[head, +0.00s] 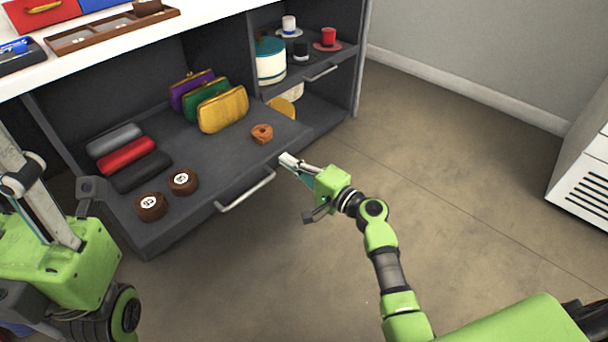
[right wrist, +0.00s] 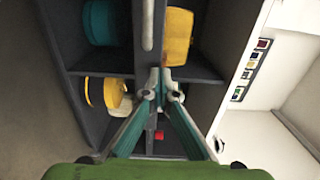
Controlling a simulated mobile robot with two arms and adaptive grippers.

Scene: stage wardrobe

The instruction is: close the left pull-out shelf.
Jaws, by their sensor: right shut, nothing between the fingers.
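The left pull-out shelf (head: 215,160) is a dark grey board standing well out of the cabinet. Its light bar handle (head: 246,190) is on the front edge. My right gripper (head: 287,160) is shut and empty, right of the handle, with its tips by the shelf's front right part. I cannot tell whether they touch it. In the right wrist view the fingertips (right wrist: 162,84) meet. My left gripper (head: 38,200) is at the left edge of the head view, left of the shelf; its tips are cut off.
On the shelf are purses (head: 223,109), rolls (head: 127,155), two round brown items (head: 183,181) and a brown ring (head: 262,133). The floor (head: 450,190) in front is clear. A white cabinet (head: 585,170) stands right.

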